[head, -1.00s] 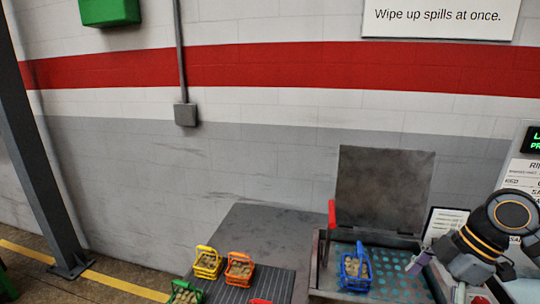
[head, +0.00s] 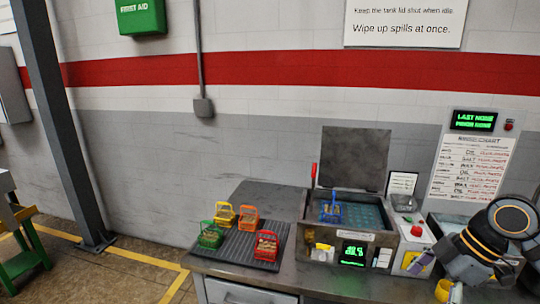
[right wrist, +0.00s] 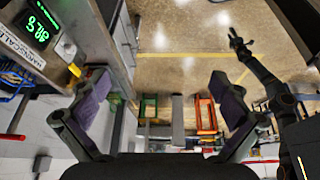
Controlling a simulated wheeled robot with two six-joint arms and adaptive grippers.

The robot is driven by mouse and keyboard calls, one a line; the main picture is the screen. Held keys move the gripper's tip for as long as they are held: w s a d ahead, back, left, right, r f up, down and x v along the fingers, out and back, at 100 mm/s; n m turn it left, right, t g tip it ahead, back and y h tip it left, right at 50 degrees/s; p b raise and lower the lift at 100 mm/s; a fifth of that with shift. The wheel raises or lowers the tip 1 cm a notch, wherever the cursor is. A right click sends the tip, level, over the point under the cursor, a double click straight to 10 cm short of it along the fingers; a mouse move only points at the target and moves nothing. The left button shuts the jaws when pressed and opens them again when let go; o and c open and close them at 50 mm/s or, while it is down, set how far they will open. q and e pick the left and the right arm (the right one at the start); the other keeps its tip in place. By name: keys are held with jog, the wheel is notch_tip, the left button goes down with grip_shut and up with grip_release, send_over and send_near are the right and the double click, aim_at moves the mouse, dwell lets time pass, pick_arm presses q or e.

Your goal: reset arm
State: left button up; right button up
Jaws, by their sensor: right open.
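My right gripper (head: 438,277) is at the right of the head view, in front of the bench's right end. In the right wrist view the right gripper (right wrist: 158,100) has its two purple-padded fingers wide apart with nothing between them. My left gripper is outside the head view. A dark arm that looks like my left one ends in a small gripper (right wrist: 240,42) at the upper right of the right wrist view; its jaws are too small to judge.
A tank (head: 350,235) with a raised lid (head: 353,158) holds a blue basket (head: 331,209). Green (head: 210,235), yellow (head: 224,215), orange (head: 248,218) and red (head: 266,245) baskets stand on a ribbed dark mat (head: 236,243). A steel post (head: 65,130) stands left; floor between is clear.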

jog(key=w+d+f+m+t, duration=0.2)
jog(key=w+d+f+m, duration=0.2)
jog(key=w+f, duration=0.3)
jog(key=w+d+f+m+t, duration=0.25)
jog(key=w+f+m, duration=0.2)
jog(key=f, duration=0.45)
jog(key=s+d+f+m+g+h, duration=0.1)
jog(key=s+d+f+m+h, duration=0.15)
jog(key=f, duration=1.05)
jog(key=s+d+f+m+h, duration=0.2)
jog(key=s+d+f+m, duration=0.15)
jog(key=f, duration=0.95)
jog(key=s+a+f+g+h, duration=0.1)
jog(key=s+a+f+g, duration=0.15)
jog(key=s+f, duration=1.45)
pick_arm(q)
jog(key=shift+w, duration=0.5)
pick_arm(e)
jog(key=s+a+f, duration=0.4)
jog(key=s+a, duration=0.2)
jog(key=s, duration=0.4)
jog(key=s+a+f+g, duration=0.1)
jog(key=s+a+f, duration=0.3)
jog(key=s, duration=0.6)
jog(key=shift+a+f, duration=0.3)
jog(key=shift+a, duration=0.85)
